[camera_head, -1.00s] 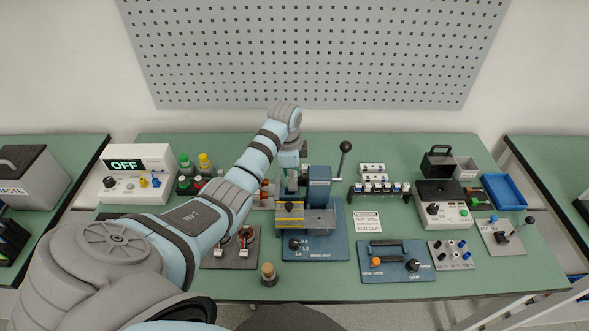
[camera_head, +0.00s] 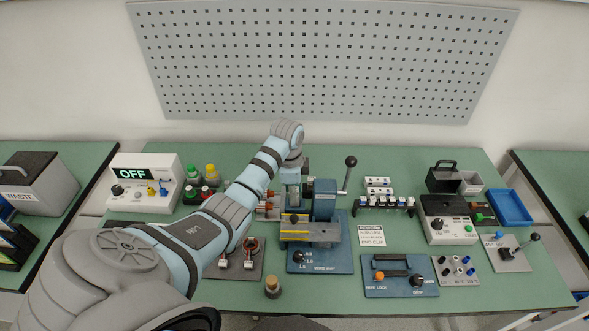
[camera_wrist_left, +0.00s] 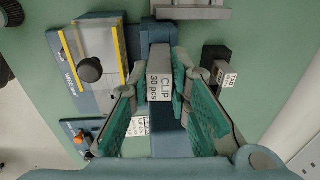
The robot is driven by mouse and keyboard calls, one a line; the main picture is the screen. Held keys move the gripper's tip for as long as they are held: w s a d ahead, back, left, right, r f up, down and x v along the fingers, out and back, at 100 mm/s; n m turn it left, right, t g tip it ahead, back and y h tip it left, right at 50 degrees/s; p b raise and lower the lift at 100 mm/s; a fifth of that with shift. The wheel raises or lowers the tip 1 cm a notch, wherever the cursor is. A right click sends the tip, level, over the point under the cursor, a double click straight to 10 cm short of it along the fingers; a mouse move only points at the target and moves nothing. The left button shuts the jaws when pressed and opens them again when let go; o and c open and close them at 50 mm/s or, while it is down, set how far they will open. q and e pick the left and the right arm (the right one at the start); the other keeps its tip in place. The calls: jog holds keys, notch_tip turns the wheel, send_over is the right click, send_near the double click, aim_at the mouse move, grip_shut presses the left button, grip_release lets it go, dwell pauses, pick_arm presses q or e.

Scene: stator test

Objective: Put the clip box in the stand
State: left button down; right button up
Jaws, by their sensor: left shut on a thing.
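The clip box (camera_wrist_left: 160,75) is a small grey box marked "CLIP 30 pcs". In the left wrist view it sits between the green-padded fingers of my left gripper (camera_wrist_left: 158,85), which is shut on it. In the head view my left gripper (camera_head: 291,192) points down beside the blue press, at its left and rear. The clip box is not clear there. I cannot tell for sure which thing is the stand. My right gripper is not in view.
The blue press (camera_head: 322,262) with a yellow-striped plate and a tall lever (camera_head: 351,162) stands close to my left gripper. A white OFF unit (camera_head: 147,180) is at left. A blue tray (camera_head: 511,207) and a black-and-white unit (camera_head: 447,228) are at right.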

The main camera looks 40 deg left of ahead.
aim_at(294, 206)
pick_arm(q)
jog(key=shift+s+f, duration=0.15)
jog(key=shift+f, duration=0.05)
jog(key=shift+w+f, duration=0.25)
jog(key=shift+s+f+b, duration=0.1)
jog(key=shift+f+b, duration=0.25)
jog(key=shift+f, duration=0.2)
jog(key=shift+f, duration=0.1)
jog(key=shift+s+d+f, duration=0.15)
jog(key=shift+f, duration=0.75)
